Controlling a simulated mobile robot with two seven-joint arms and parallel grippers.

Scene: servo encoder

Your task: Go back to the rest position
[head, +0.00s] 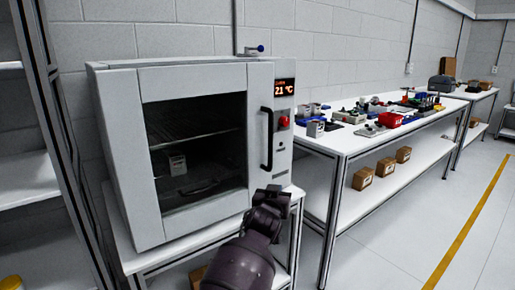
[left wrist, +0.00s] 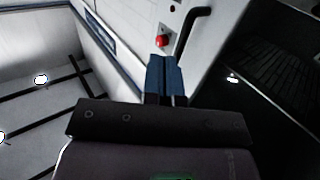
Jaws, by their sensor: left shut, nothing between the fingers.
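My left gripper (head: 279,192) is in front of the lower right part of the oven, below the black door handle (head: 267,138). In the left wrist view its two blue fingers (left wrist: 161,78) are together with nothing between them. They point toward the oven front, near the handle (left wrist: 188,30) and the red button (left wrist: 162,41); I cannot tell the exact gap. The grey-white oven (head: 118,140) has its door shut. Its display (head: 285,87) reads 21 °C. A small pale item (head: 177,164) sits inside behind the dark window. My right gripper is out of view.
The oven stands on a white table (head: 165,258). To the right, a long white workbench (head: 350,142) holds several parts and bins, with cardboard boxes (head: 363,178) on its lower shelf. A shelf rack (head: 45,85) stands at the left. The floor at the right is clear.

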